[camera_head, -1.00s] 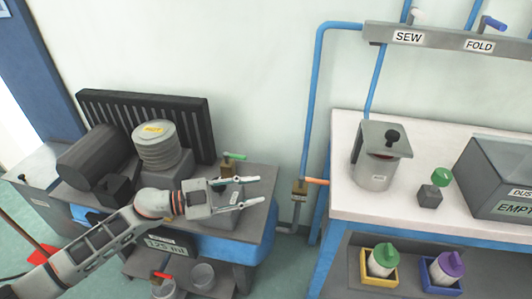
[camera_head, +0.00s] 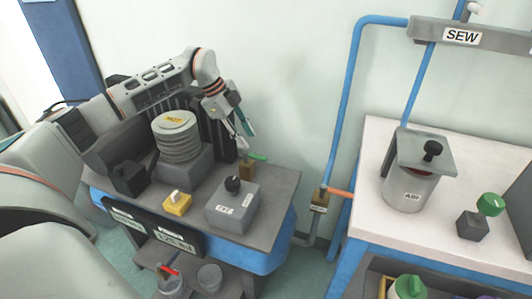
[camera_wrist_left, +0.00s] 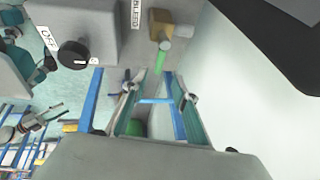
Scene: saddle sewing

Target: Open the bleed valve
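The bleed valve (camera_head: 247,169) is a small brass block with a green handle (camera_head: 258,156) at the back right corner of the grey bench. In the left wrist view the valve (camera_wrist_left: 160,24) stands beside a BLEED label, and its green handle (camera_wrist_left: 160,60) points toward the finger gap. My left gripper (camera_head: 247,134) points down just above the valve. Its fingertips (camera_wrist_left: 160,92) are apart with nothing held, and the handle appears just beyond them. What seems to be my right gripper (camera_wrist_left: 52,120) shows small at the left of the wrist view, its fingers apart.
A grey box with a black knob (camera_head: 233,185) stands in front of the valve. The ribbed cylinder (camera_head: 175,138) and a yellow switch (camera_head: 177,204) are to the left. An orange-handled valve (camera_head: 319,200) sits on the blue pipe to the right. The wall is close behind.

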